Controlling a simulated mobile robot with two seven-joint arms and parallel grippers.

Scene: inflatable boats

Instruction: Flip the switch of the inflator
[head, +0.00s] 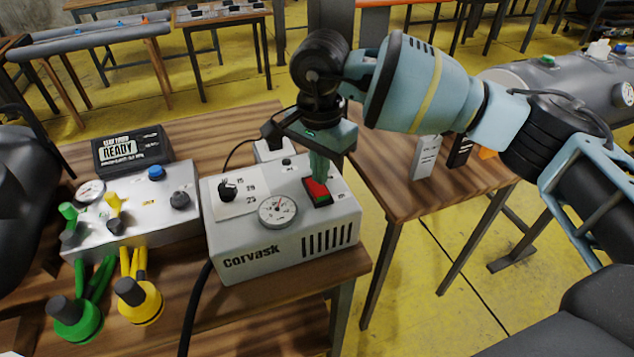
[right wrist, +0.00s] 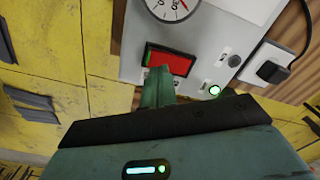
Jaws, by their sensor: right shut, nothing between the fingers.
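The inflator (head: 280,240) is a light grey box marked "Corvask" on the wooden table, with a gauge, a black knob and vent slots. Its red and green rocker switch (head: 317,192) is on the top face at the right. My right gripper (head: 319,176) is shut and empty, pointing down with its fingertips at the switch; I cannot tell whether they touch. In the right wrist view the switch (right wrist: 170,61) shows mostly red with a green strip at its left, and the fingertips cover part of its lower edge. A small green light (right wrist: 214,91) glows nearby. My left gripper is not in view.
A metal control box (head: 150,215) with green and yellow hose fittings stands left of the inflator. A black "READY" display (head: 130,148) is behind it. A black hose (head: 196,300) runs down in front. Another table (head: 440,195) stands at right.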

